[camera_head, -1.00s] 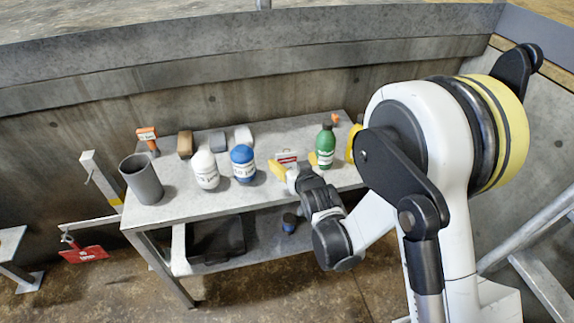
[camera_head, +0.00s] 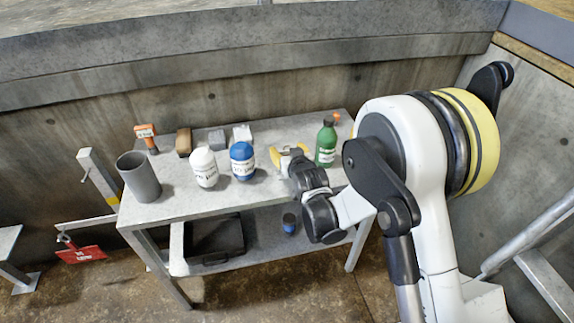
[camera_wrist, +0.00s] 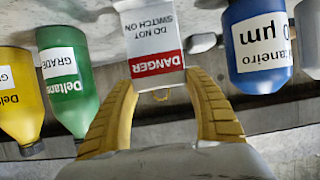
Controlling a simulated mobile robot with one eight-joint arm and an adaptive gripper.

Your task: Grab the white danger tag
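The white danger tag (camera_wrist: 152,30) is upright in the middle of the wrist view, lettered upside down, with a red DANGER band at its near end and a small loop beneath. My gripper (camera_wrist: 162,80) is open, its two yellow fingers spread on either side of the tag's red end. Any contact with the tag's edges cannot be told. In the head view my gripper (camera_head: 289,152) is over the table, between the blue and green bottles. I cannot make out the tag clearly there.
A blue bottle (camera_head: 242,162) and a green bottle (camera_head: 326,145) flank my gripper on the grey table (camera_head: 200,206). A white bottle (camera_head: 203,168), grey cup (camera_head: 139,178) and orange tool (camera_head: 146,137) stand left. A yellow bottle (camera_wrist: 20,100) shows in the wrist view.

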